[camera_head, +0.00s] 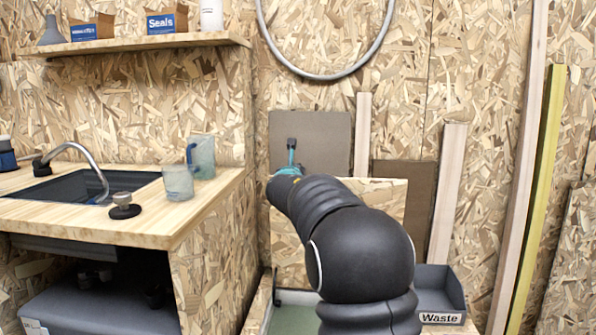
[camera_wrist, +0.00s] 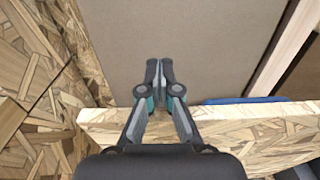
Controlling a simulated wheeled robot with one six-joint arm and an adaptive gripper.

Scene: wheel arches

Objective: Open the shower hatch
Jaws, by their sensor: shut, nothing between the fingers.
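A chipboard panel with a pale edge (camera_head: 385,190), which looks like the shower hatch, stands upright behind my arm, above a low box with a green floor (camera_head: 292,320). My arm hides much of the panel and box. In the wrist view the panel's pale edge (camera_wrist: 250,114) runs across below the fingertips. My gripper (camera_head: 291,145) is shut and empty at the panel's top left. In the wrist view my gripper (camera_wrist: 160,68) has its fingertips past that edge, in front of a grey board (camera_wrist: 225,45). I cannot tell whether the fingers touch the panel.
A wooden counter (camera_head: 140,222) with a sink (camera_head: 65,187) and two cups stands at the left. A grey waste bin (camera_head: 440,290) is at the lower right. Upright planks (camera_head: 447,190) lean on the back wall. A blue object (camera_wrist: 245,100) lies beyond the panel's edge.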

